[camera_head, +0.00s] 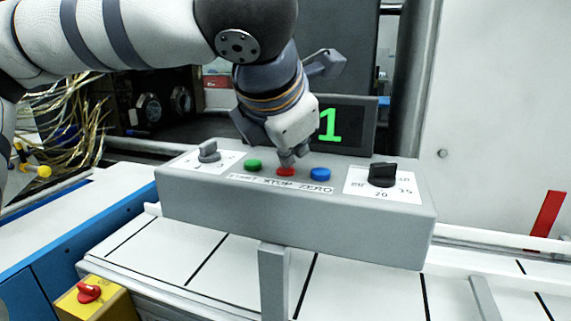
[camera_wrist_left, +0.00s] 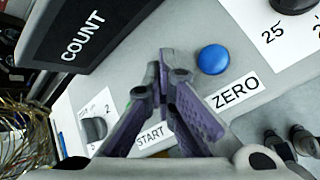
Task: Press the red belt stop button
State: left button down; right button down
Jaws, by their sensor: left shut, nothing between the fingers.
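The red stop button (camera_head: 286,171) sits on the grey control box (camera_head: 300,218) between a green button (camera_head: 253,165) and a blue button (camera_head: 320,174). My left gripper (camera_head: 287,158) is shut and empty, pointing down with its tips right at or just above the red button; I cannot tell whether they touch. In the left wrist view the shut fingers (camera_wrist_left: 166,70) hide the red button and its label. The blue button (camera_wrist_left: 213,59) shows beside them, next to the ZERO label (camera_wrist_left: 235,92). My right gripper is not in view.
A black dial (camera_head: 382,174) stands at the box's right and a grey knob (camera_head: 208,151) at its left. A display (camera_head: 345,125) showing a green 1 stands behind. A yellow box with a red switch (camera_head: 89,292) is at lower left.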

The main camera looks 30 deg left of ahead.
aim_at(291, 171)
pick_arm(q)
jog(key=shift+r, duration=0.95)
jog(key=shift+r, duration=2.5)
